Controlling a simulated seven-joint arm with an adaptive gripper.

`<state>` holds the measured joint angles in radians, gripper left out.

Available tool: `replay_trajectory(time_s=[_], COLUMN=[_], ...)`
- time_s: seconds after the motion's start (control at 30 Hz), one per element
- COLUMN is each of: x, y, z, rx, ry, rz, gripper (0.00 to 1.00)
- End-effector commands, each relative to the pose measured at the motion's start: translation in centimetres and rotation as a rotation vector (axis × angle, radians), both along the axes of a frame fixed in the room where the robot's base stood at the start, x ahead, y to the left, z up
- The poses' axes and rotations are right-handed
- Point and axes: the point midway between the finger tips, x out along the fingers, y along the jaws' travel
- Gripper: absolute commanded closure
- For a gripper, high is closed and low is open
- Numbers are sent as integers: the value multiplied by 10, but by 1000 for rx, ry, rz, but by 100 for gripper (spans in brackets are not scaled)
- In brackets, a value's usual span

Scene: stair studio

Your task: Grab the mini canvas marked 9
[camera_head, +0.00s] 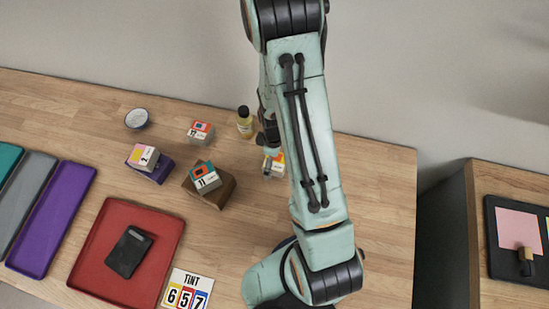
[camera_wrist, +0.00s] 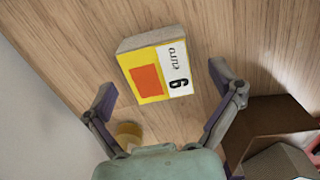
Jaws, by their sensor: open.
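A small block-like mini canvas (camera_wrist: 151,78) with a yellow face, an orange patch and a white strip lies on the wooden table in the wrist view. The strip carries a word and one digit, turned so that I cannot tell 9 from 6. In the head view a canvas (camera_head: 279,163) with yellow and orange shows by my gripper, partly hidden by my arm. My gripper (camera_wrist: 165,88) is open and empty, with its fingers on either side of the view and the canvas ahead between them. I cannot tell its height above the canvas.
A bottle (camera_head: 244,124) stands close behind my gripper. A red tray (camera_head: 95,276) lies front left.

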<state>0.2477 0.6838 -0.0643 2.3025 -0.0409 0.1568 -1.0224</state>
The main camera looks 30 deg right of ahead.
Motion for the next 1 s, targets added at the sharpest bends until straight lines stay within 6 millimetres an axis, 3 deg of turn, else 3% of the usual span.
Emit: replay_trajectory(time_s=[0.33, 0.37, 0.53, 0.57, 1.0], x=[0, 0, 0, 0, 1], y=[0, 0, 0, 0, 0], z=[-8, -8, -8, -8, -2], rx=[0, 0, 0, 0, -1], ry=[-1, -1, -1, -1, -2], rz=[0, 0, 0, 0, 0], gripper=[9, 15, 68, 73, 74])
